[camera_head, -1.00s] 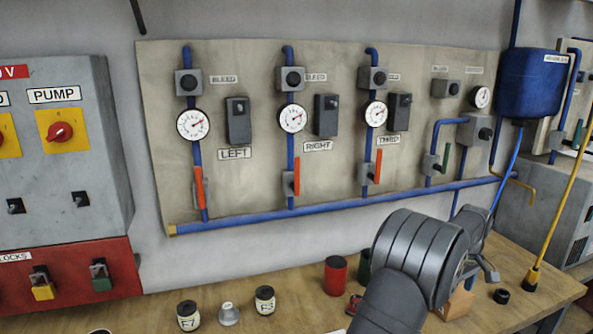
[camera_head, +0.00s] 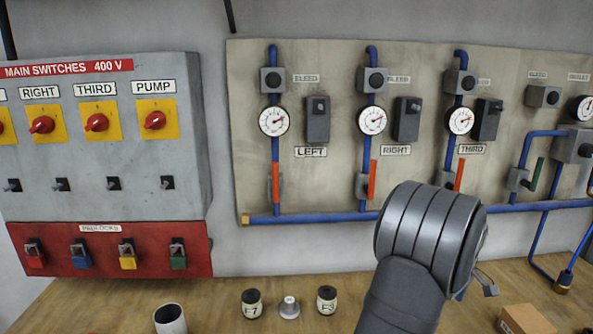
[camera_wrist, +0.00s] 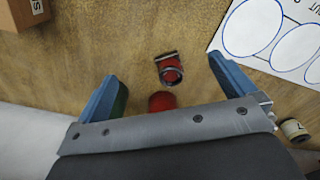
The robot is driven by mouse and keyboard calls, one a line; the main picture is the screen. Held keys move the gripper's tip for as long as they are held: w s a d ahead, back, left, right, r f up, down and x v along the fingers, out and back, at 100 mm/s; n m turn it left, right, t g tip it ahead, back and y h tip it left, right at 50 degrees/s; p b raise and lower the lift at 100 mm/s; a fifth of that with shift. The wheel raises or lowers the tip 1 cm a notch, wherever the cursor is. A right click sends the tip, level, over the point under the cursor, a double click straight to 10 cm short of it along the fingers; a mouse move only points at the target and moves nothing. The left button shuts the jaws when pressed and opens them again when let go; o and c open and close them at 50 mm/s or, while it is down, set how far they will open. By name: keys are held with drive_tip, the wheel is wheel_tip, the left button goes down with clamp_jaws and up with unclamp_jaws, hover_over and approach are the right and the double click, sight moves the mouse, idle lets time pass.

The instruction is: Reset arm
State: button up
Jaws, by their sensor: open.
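My gripper (camera_wrist: 162,72) is open in the wrist view, its two blue fingers spread wide over the wooden bench with nothing held between them. Beyond and between the fingers lie a small red and black item (camera_wrist: 170,68) and a red rounded object (camera_wrist: 162,101), partly covered by the gripper body. In the head view, my grey arm rises at the lower right in front of the bench and hides most of the gripper.
The bench (camera_head: 90,305) carries a white cup (camera_head: 170,320), two labelled jars (camera_head: 252,303) (camera_head: 327,299), a small metal piece (camera_head: 289,307) and a cardboard box (camera_head: 525,319). Behind stand a gauge panel (camera_head: 330,190) and a switch cabinet (camera_head: 100,200). A white sheet (camera_wrist: 255,30) lies at upper right.

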drive_tip(key=w+a+r+n, duration=0.1)
drive_tip(key=w+a+n, duration=0.1)
drive_tip(key=a, duration=1.3)
drive_tip(key=w+a+r+n, duration=0.1)
drive_tip(key=a+n, duration=0.4)
drive_tip(key=a, duration=1)
drive_tip(key=shift+w+a+r, duration=0.2)
drive_tip(key=shift+w+r, duration=0.2)
drive_tip(key=shift+r, duration=0.05)
